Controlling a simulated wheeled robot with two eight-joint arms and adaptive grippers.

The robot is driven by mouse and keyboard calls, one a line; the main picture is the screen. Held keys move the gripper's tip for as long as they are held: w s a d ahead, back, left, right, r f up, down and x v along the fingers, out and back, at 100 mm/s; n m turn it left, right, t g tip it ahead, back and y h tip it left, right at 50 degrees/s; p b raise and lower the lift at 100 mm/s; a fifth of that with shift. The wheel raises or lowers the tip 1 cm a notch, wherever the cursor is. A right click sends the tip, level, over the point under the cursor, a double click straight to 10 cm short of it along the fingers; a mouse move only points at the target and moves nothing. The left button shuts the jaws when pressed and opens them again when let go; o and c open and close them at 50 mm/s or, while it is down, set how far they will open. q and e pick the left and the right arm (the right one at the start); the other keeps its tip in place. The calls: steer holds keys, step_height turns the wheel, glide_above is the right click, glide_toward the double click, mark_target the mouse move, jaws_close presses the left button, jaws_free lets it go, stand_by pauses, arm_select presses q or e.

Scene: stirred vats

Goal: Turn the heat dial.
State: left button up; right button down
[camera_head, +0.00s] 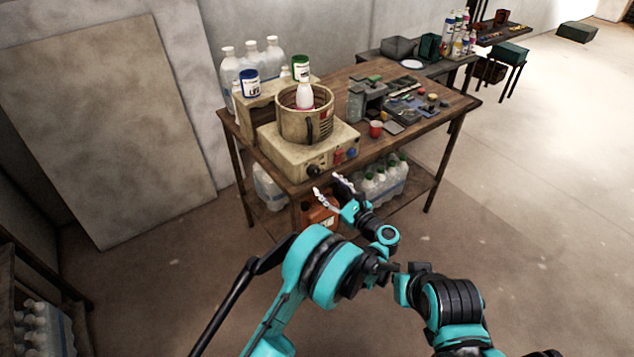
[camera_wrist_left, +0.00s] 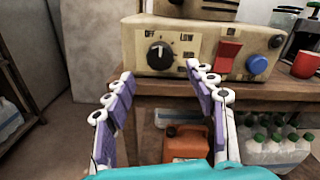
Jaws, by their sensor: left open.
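The heat dial (camera_wrist_left: 160,55) is a round black knob on the front of a beige heater box (camera_wrist_left: 133,46). Its pale mark points roughly up, between the printed OFF and LOW. In the head view the dial (camera_head: 314,171) is at the left of the box front. My left gripper (camera_wrist_left: 160,72) is open and empty. Its fingers point at the box front, with the dial between the fingertips in the picture; they look short of touching it. In the head view this gripper (camera_head: 328,187) is just in front of and below the dial. I cannot make out my right gripper.
A red switch (camera_wrist_left: 227,55) and a blue button (camera_wrist_left: 257,66) are right of the dial. A pot (camera_head: 293,122) with a bottle stands on the box. A red cup (camera_head: 376,129) stands on the table. An orange jug (camera_wrist_left: 185,145) and bottles are below.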

mark_target(316, 174)
arm_select(q)
steer(key=b+x, duration=0.1)
steer(key=x, duration=0.4)
steer(key=shift+w+a, duration=0.2)
steer(key=shift+w, duration=0.1)
steer(key=c, duration=1.2)
